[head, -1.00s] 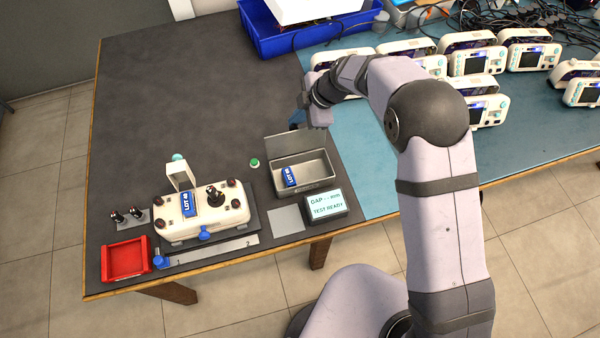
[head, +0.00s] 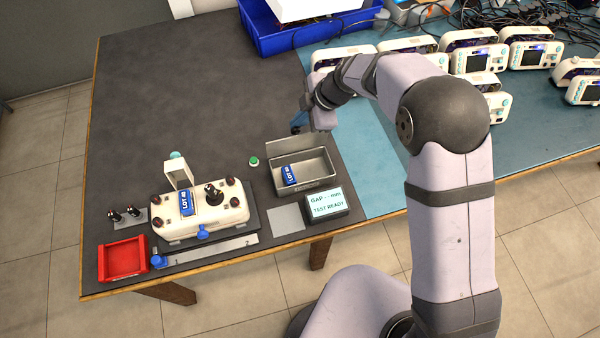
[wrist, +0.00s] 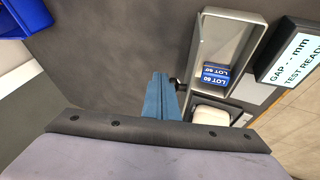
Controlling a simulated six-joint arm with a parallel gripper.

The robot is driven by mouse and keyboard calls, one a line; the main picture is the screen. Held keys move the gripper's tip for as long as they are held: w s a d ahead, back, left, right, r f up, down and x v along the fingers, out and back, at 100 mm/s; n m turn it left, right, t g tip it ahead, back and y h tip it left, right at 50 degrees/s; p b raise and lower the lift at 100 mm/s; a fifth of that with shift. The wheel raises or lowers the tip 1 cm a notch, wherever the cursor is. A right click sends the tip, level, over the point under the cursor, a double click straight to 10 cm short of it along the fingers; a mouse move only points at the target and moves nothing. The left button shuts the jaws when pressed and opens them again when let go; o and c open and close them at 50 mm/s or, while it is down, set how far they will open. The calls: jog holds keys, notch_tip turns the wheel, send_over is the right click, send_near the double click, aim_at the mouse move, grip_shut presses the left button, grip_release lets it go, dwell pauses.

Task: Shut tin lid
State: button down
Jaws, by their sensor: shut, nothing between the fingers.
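The grey metal tin (head: 318,182) stands open near the table's front edge. Its lid (head: 289,151) is raised at the back side. A blue block marked LOT (head: 289,174) lies inside the tin and also shows in the wrist view (wrist: 215,75). My gripper (head: 297,125) is behind the raised lid, on the far side from the tin's opening. Its blue fingers (wrist: 159,94) are together and empty in the wrist view, beside the tin (wrist: 200,46). I cannot tell whether they touch the lid.
A green button (head: 254,161) and a white device with knobs (head: 233,210) are to the left. A red tray (head: 124,260) is at the front left.

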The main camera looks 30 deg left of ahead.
jog(key=shift+s+d+r, duration=0.1)
jog(key=shift+s+d, duration=0.1)
jog(key=shift+d, duration=0.05)
dwell(0.3)
jog(key=shift+s+d+r+b, duration=0.1)
jog(key=shift+s+d+b, duration=0.7)
jog(key=shift+b, duration=0.3)
